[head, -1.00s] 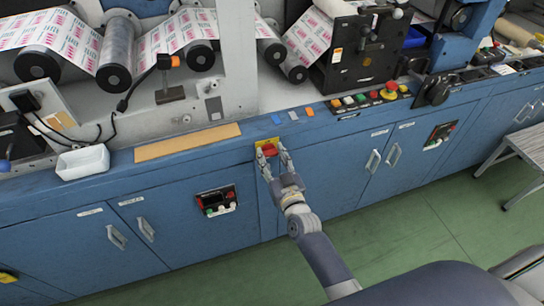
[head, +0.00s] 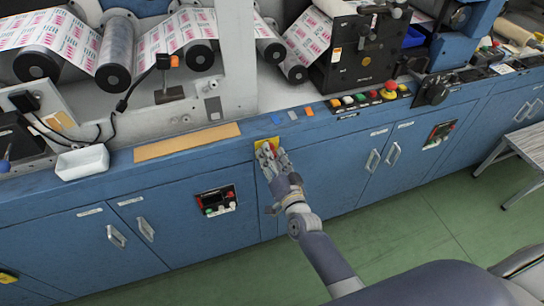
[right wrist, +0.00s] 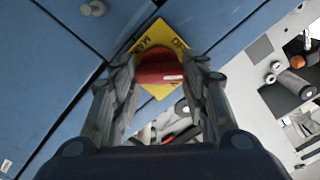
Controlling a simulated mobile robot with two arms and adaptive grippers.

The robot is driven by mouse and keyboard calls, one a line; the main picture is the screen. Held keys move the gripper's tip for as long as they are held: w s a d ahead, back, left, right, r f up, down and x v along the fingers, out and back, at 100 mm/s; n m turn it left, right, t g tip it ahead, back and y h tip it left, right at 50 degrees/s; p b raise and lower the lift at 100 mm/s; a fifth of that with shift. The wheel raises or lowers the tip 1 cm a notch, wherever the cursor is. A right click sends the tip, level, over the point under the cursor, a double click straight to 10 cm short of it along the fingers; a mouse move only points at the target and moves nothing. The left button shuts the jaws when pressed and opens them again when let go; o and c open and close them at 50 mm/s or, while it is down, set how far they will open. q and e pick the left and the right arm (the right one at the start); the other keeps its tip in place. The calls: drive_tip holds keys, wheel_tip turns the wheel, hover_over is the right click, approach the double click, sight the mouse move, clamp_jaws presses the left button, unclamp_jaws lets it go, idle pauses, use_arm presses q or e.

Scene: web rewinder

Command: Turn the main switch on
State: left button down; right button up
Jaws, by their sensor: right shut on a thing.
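The main switch is a red handle (right wrist: 160,68) on a yellow plate (right wrist: 158,38) with dark lettering, only partly readable. The plate also shows in the head view (head: 259,143), on the upper front of the blue cabinet. My right gripper (head: 268,152) is at the switch, and its fingers hide most of the handle there. In the right wrist view the two fingers (right wrist: 162,75) are on either side of the red handle, shut on it. The plate looks tilted relative to the gripper in that view. My left gripper is not in view.
Blue cabinet doors (head: 318,190) lie below the switch. A row of coloured push buttons with a red emergency button (head: 388,91) is on the ledge to the right. A white tray (head: 83,164) sits at the left. A stool (head: 520,145) stands at the right on green floor.

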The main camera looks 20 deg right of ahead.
drive_tip(key=shift+d+f+m+b, duration=0.1)
drive_tip(key=shift+m+b, duration=0.4)
drive_tip(key=shift+m, duration=1.95)
drive_tip(key=shift+f+m+b, duration=0.1)
drive_tip(key=shift+m+b, duration=0.4)
drive_tip(key=shift+m, duration=1.95)
drive_tip(key=o, duration=1.1)
drive_tip(key=s, duration=1.2)
drive_tip(key=shift+d, duration=0.2)
